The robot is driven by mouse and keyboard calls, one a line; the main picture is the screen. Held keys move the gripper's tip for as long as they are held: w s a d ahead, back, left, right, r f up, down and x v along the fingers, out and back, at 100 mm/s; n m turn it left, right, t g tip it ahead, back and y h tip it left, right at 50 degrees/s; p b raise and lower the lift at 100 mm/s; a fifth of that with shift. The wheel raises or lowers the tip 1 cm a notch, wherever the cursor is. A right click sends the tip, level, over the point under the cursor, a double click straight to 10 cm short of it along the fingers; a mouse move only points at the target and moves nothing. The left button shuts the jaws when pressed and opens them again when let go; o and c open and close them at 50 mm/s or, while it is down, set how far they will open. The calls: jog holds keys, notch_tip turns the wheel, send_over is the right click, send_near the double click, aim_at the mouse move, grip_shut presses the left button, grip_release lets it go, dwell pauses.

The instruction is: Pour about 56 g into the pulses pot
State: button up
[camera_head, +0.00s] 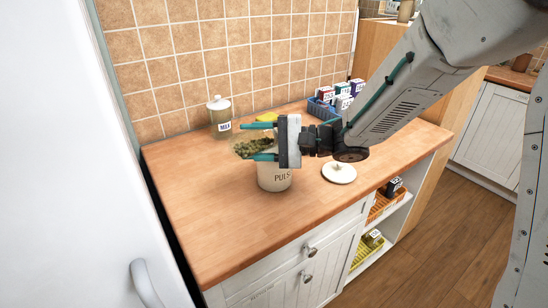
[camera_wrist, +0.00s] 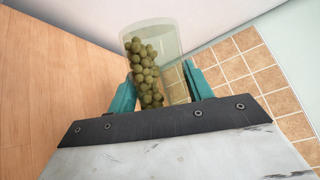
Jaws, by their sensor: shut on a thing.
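My gripper (camera_head: 247,141) is shut on a clear container (camera_head: 241,151) of green pulses, held above the worktop. The container looks tipped well over. In the wrist view the container (camera_wrist: 165,42) sits between the two teal fingers, and the round green pulses (camera_wrist: 146,72) lie along its left side. The cream pulses pot (camera_head: 275,180), its label reading "PULS", stands upright on the worktop just below my gripper. My gripper hides its mouth, so its inside cannot be seen. No falling pulses are visible.
A round pale lid (camera_head: 339,173) lies on the worktop right of the pot. A jar labelled "MIX" (camera_head: 220,118) stands at the back left. A blue basket (camera_head: 322,110) with small boxes and a yellow thing (camera_head: 266,117) are at the back. The front left of the worktop (camera_head: 205,205) is clear.

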jog(key=f+n+t+h, duration=0.1)
jog(key=f+n+h, duration=0.1)
jog(key=f+n, duration=0.1)
jog(key=s+a+f+n+t+h+b, duration=0.1)
jog(key=f+n+t+h, duration=0.1)
jog(key=f+n, duration=0.1)
jog(key=s+f+n+t+h, duration=0.1)
jog(key=f+n+h, duration=0.1)
jog(key=f+n, duration=0.2)
jog(key=shift+s+a+f+n+t+b, duration=0.1)
jog(key=shift+a+n+t+b, duration=0.1)
jog(key=shift+n+t+b, duration=0.25)
jog(key=shift+s+a+n, duration=0.1)
jog(key=shift+s+n, duration=0.05)
jog(key=shift+n, duration=0.3)
jog(key=shift+s+a+f+n+t+h+b, duration=0.15)
jog(key=shift+n+t+h, duration=0.1)
jog(key=shift+n+t, duration=0.2)
jog(key=shift+s+r+n+t+h+b, duration=0.1)
jog(key=shift+n+t+h+b, duration=0.1)
jog(key=shift+n+t, duration=0.25)
jog(key=shift+s+a+f+n+t+h+b, duration=0.1)
jog(key=shift+n+t+h, duration=0.2)
jog(key=shift+n, duration=0.2)
